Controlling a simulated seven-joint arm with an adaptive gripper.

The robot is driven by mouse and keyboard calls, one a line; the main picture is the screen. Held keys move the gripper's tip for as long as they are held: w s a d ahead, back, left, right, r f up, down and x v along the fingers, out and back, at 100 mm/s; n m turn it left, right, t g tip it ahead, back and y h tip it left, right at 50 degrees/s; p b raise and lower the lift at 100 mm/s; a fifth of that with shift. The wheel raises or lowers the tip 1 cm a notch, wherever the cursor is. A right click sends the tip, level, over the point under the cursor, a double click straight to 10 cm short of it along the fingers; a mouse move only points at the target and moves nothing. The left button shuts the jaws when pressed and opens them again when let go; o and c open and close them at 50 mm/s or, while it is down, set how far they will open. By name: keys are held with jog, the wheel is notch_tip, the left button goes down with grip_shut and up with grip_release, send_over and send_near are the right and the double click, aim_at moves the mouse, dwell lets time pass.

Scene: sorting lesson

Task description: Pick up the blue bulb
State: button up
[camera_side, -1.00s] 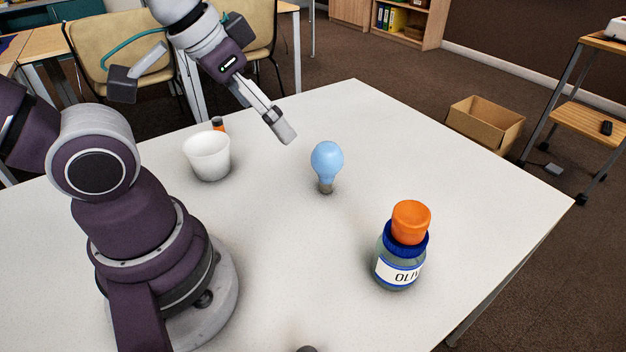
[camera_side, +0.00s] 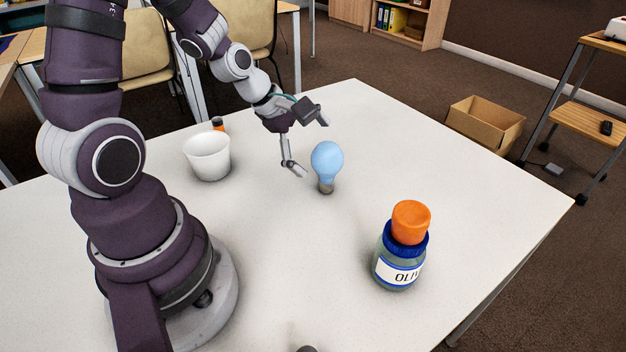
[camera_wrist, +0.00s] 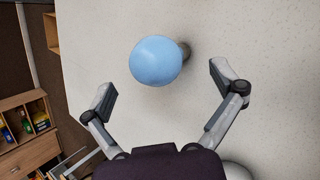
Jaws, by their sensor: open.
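The blue bulb (camera_side: 327,160) stands upright on its base on the white table, near the middle of the side view. In the wrist view the bulb (camera_wrist: 156,61) lies ahead of the fingertips, roughly midway between their lines. My gripper (camera_side: 298,170) is just left of the bulb in the side view, low over the table and apart from it. In the wrist view my gripper (camera_wrist: 162,82) has its two fingers spread wide with nothing between them. The far finger is partly hidden in the side view.
A white cup (camera_side: 207,157) stands left of the gripper, with a small orange and dark item (camera_side: 217,124) behind it. A labelled jar (camera_side: 396,269) with an orange object (camera_side: 411,222) on its blue lid stands front right. The table (camera_side: 300,260) between is clear.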

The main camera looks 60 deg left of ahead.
aim_at(327, 169)
jog(key=x, duration=0.5)
jog(key=shift+a, duration=0.4)
jog(key=shift+c, duration=0.2)
jog(key=c, duration=0.9)
